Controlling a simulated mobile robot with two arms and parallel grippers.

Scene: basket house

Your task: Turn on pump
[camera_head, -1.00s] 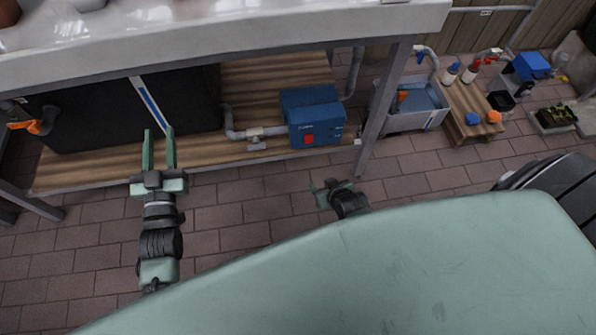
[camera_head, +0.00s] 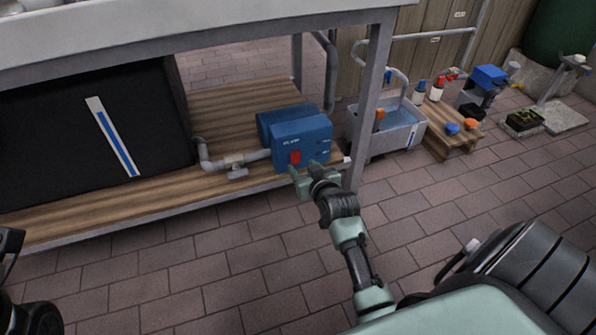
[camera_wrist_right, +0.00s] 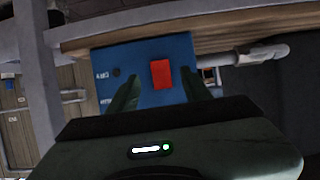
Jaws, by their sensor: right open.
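The pump is a blue box (camera_head: 304,142) on the wooden lower shelf under the white table. A red switch (camera_head: 295,157) sits on its front face. In the right wrist view the red switch (camera_wrist_right: 161,74) shows on the blue front panel (camera_wrist_right: 140,60), between my two fingers. My right gripper (camera_head: 306,172) is open and empty, in front of the pump's lower front face. I cannot tell whether its fingertips touch the panel. My left gripper is not visible; only dark arm parts of mine show at the lower left.
A grey pipe with a valve (camera_head: 237,165) runs left from the pump towards a black tank (camera_head: 70,140). A metal table leg (camera_head: 368,90) stands just right of the pump. Beyond it are a water basin (camera_head: 395,128) and a small wooden stand (camera_head: 445,140). The brick floor ahead is clear.

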